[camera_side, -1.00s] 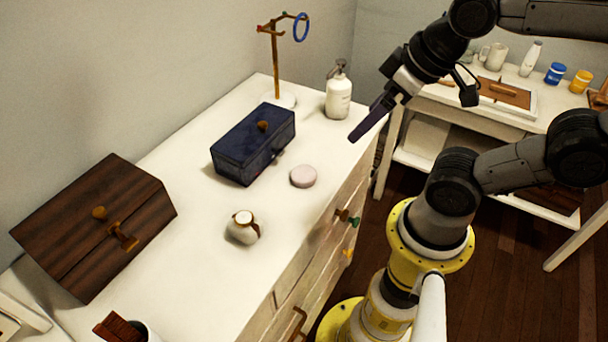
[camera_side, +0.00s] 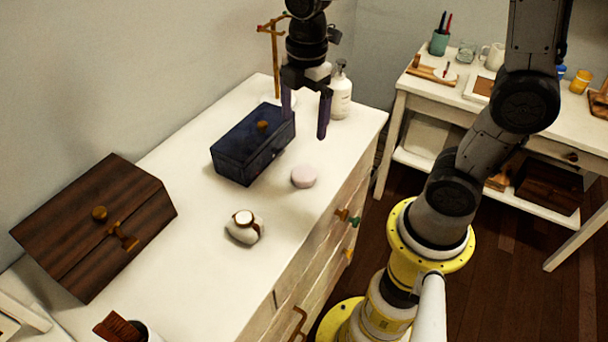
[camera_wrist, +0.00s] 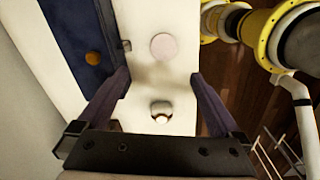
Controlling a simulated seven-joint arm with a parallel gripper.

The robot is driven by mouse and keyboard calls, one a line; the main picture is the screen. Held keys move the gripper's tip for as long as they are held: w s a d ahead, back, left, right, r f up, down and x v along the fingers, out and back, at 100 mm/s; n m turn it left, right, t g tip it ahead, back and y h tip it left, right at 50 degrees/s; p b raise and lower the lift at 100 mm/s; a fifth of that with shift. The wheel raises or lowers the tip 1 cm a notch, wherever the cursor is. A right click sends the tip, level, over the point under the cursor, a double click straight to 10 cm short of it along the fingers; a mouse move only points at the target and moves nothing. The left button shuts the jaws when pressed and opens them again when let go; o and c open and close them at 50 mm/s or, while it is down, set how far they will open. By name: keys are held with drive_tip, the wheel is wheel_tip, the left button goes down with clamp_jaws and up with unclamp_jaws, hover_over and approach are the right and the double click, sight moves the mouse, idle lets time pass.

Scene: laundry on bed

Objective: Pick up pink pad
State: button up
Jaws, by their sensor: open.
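The pink pad (camera_side: 304,176) is a small round pale-pink disc lying flat on the white dresser top, just right of the dark blue box. It also shows in the wrist view (camera_wrist: 163,47), beyond the fingertips and between their lines. My gripper (camera_side: 305,125) points down with its two purple fingers apart and nothing between them. It is above the dresser, higher than the pad and apart from it. In the wrist view my gripper (camera_wrist: 160,75) is open, and the pad is in full view.
The dark blue box (camera_side: 240,150) stands close left of the pad. A white round pot with a brown band (camera_side: 244,228) sits nearer the front. A white pump bottle (camera_side: 340,95) and a gold stand (camera_side: 274,60) are at the back. The dresser's right edge is near the pad.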

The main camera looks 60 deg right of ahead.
sight(304, 173)
wheel_tip(304, 173, down, 15)
drive_tip(key=shift+a+r, duration=0.1)
drive_tip(key=shift+r, duration=0.1)
idle(0.5)
drive_tip(key=c, duration=1.3)
drive_tip(key=shift+o, duration=0.2)
drive_tip(key=shift+r, duration=0.15)
